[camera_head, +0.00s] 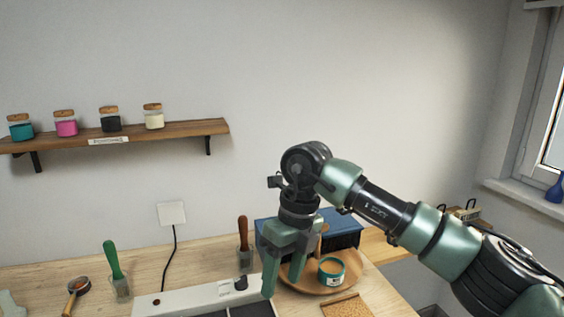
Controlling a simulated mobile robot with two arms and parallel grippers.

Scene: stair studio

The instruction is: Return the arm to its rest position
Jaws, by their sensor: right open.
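My right arm (385,210) comes in from the right and bends down at the wrist. My right gripper (284,285) points down with its green fingers apart, empty, over the right part of the wooden table (200,270). It is in front of a blue box (345,222) and at the left edge of a round wooden tray (355,278). A small teal tin (331,271) stands on the tray, just right of the fingers. My left gripper is out of the picture.
A long white unit (180,301) lies along the front of the table. A green-handled tool (113,262) and a red-brown-handled tool (243,235) stand upright in holders. A wall shelf (180,130) holds several corked jars. The wall space above the table's right side is free.

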